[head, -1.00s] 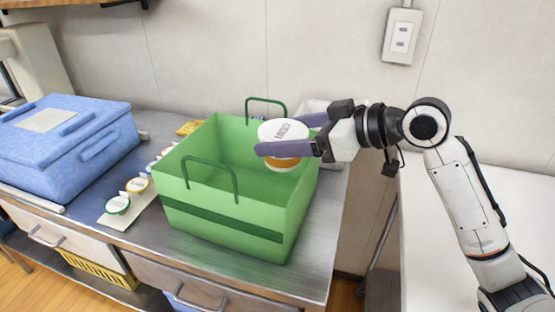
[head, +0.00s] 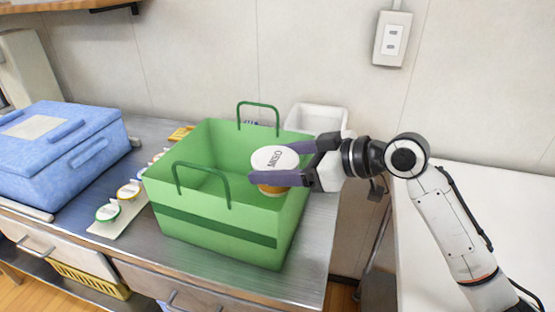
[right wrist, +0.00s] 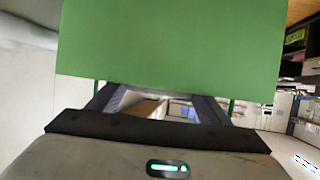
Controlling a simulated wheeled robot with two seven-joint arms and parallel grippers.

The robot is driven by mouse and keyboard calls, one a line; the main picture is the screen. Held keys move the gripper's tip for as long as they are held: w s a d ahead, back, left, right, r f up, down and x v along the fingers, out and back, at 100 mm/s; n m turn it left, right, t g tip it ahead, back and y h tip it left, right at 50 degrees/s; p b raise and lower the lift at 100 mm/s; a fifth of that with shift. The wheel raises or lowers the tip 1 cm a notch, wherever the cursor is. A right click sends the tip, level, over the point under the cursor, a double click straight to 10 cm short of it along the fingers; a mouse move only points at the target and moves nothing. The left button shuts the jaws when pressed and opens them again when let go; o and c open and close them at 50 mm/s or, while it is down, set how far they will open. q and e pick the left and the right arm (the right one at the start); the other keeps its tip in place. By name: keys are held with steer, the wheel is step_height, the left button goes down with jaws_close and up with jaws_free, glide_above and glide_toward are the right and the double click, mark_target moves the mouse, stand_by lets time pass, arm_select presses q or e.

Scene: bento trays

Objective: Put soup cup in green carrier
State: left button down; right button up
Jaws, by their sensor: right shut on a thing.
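The soup cup (head: 274,160) has a white printed lid and an orange-brown body. My right gripper (head: 270,178) is shut on it, its purple fingers on either side. The cup is upright at the right part of the green carrier's opening, its lower part just inside; whether it touches the bottom is hidden. The green carrier (head: 215,225) is an open box with two loop handles, standing on the steel counter. In the right wrist view a green carrier wall (right wrist: 170,40) fills the upper middle, and the cup cannot be made out. My left gripper is not in view.
A blue cooler box (head: 60,150) stands at the left. A white strip with small round-lidded cups (head: 118,208) lies left of the carrier. A white bin (head: 317,119) stands behind it at the right. A wall with an outlet (head: 393,40) closes off the back.

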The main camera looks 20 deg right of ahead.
steer(key=o, duration=1.2)
steer(key=shift+f, duration=0.15)
steer(key=shift+r, duration=0.3)
steer(key=v, duration=1.2)
steer(key=shift+r+b, duration=0.4)
steer(key=shift+r, duration=0.05)
